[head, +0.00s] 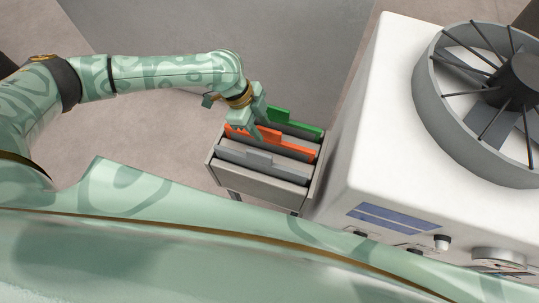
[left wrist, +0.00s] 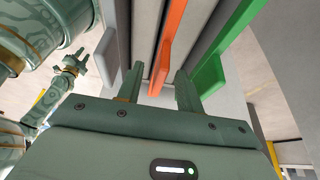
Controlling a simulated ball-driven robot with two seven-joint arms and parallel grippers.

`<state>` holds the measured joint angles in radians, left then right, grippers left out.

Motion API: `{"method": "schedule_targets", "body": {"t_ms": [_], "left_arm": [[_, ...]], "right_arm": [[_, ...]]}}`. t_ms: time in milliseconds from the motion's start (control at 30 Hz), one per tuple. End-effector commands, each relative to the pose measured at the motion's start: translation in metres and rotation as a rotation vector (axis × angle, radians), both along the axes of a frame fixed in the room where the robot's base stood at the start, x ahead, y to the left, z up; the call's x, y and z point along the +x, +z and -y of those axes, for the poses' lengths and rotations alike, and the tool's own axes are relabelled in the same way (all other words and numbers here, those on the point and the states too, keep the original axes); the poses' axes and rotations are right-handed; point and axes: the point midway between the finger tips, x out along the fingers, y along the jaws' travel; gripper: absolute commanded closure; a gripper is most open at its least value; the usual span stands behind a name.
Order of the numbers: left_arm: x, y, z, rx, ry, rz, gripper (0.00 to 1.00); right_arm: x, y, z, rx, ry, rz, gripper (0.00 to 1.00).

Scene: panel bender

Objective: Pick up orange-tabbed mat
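The orange-tabbed mat (head: 290,148) stands upright in a grey rack between a green-tabbed mat (head: 295,127) and a grey-tabbed mat (head: 262,160). My left gripper (head: 262,128) is above the rack at the orange tab's left part, which it partly hides. In the left wrist view the two fingers (left wrist: 158,85) are spread apart, with the orange tab (left wrist: 169,45) running between and beyond them. The green tab (left wrist: 209,75) is close to the right finger there. I see no contact with the orange tab. My right gripper is not clearly in the head view; an arm with a gripper (left wrist: 75,62) shows at left in the left wrist view.
The grey rack (head: 265,187) holds the mats in a row. A white machine (head: 385,110) with a large grey fan ring (head: 430,85) stands close to its right. Floor to the left of the rack (head: 150,130) is clear.

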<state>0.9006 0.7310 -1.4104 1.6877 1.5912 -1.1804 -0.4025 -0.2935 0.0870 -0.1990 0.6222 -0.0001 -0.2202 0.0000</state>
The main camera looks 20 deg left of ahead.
Motion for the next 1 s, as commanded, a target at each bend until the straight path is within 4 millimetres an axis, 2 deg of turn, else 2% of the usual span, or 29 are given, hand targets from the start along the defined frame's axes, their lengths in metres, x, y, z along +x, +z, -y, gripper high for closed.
{"method": "schedule_targets", "body": {"t_ms": [100, 333, 633, 667, 767, 800, 1000], "left_arm": [[0.001, -0.010, 0.005, 0.001, 0.000, 0.000, 0.64], [0.001, -0.043, 0.022, 0.001, 0.000, -0.001, 0.64], [0.001, -0.048, 0.024, 0.001, 0.000, 0.001, 0.64], [0.001, -0.048, 0.024, 0.001, 0.000, 0.001, 0.69], [0.001, -0.048, 0.024, 0.001, 0.000, 0.001, 0.97], [0.001, -0.048, 0.024, 0.001, 0.000, 0.001, 1.00], [0.002, -0.047, 0.024, 0.000, 0.001, 0.002, 1.00]], "right_arm": [[-0.001, -0.003, 0.005, -0.007, -0.002, -0.001, 0.67], [-0.007, -0.014, -0.001, 0.000, -0.003, -0.013, 0.67], [-0.009, -0.015, -0.013, 0.016, -0.004, -0.016, 0.67], [-0.009, -0.015, -0.013, 0.016, -0.003, -0.016, 0.67], [-0.010, -0.015, -0.012, 0.016, -0.002, -0.016, 0.67], [-0.010, -0.015, -0.011, 0.015, -0.002, -0.016, 0.67], [-0.010, -0.015, -0.007, 0.008, 0.000, -0.016, 0.67]]}}
